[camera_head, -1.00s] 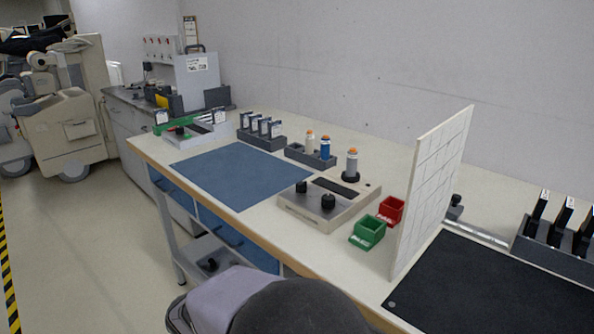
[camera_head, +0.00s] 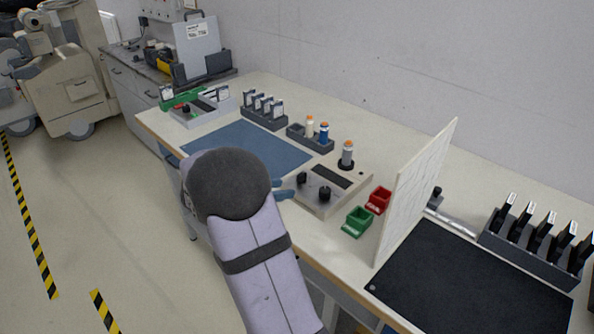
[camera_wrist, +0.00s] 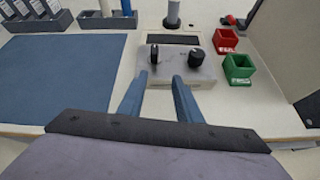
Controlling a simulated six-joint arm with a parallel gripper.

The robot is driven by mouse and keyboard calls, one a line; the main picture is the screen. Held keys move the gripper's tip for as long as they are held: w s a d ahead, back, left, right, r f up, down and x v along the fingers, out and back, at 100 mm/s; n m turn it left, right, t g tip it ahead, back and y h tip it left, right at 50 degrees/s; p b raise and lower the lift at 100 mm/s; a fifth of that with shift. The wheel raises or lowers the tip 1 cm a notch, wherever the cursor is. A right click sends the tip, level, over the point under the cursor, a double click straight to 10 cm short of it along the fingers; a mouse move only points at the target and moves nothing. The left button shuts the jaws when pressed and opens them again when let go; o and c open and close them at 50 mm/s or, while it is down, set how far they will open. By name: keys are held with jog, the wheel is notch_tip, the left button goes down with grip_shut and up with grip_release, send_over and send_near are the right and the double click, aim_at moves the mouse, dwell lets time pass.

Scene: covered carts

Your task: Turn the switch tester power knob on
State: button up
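The switch tester (camera_head: 340,186) is a beige-grey box with two black knobs on its front top face and a dark display strip behind them. The left knob (camera_wrist: 154,53) is narrow with an upright grip; the right knob (camera_wrist: 196,57) is rounder. Which one is the power knob I cannot tell. My gripper (camera_wrist: 160,82) has two blue fingers, apart and empty, pointing at the tester's front edge. In the head view my arm covers most of the gripper; blue finger parts (camera_head: 284,190) show just left of the tester.
A green bin (camera_head: 356,223) and a red bin (camera_head: 379,199) stand right of the tester, with a white upright panel (camera_head: 417,190) beyond. A blue mat (camera_head: 262,147) lies to the left. A cylinder (camera_head: 347,153) stands upright at the tester's back.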

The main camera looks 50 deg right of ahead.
aim_at(298, 176)
jog(key=shift+w+d+r+n+h, duration=0.65)
jog(key=shift+d+r+n+h, duration=0.05)
jog(key=shift+d+r, duration=0.1)
jog(key=shift+p+x, duration=0.95)
jog(key=shift+x, duration=2.7)
jog(key=shift+f, duration=0.1)
grip_shut()
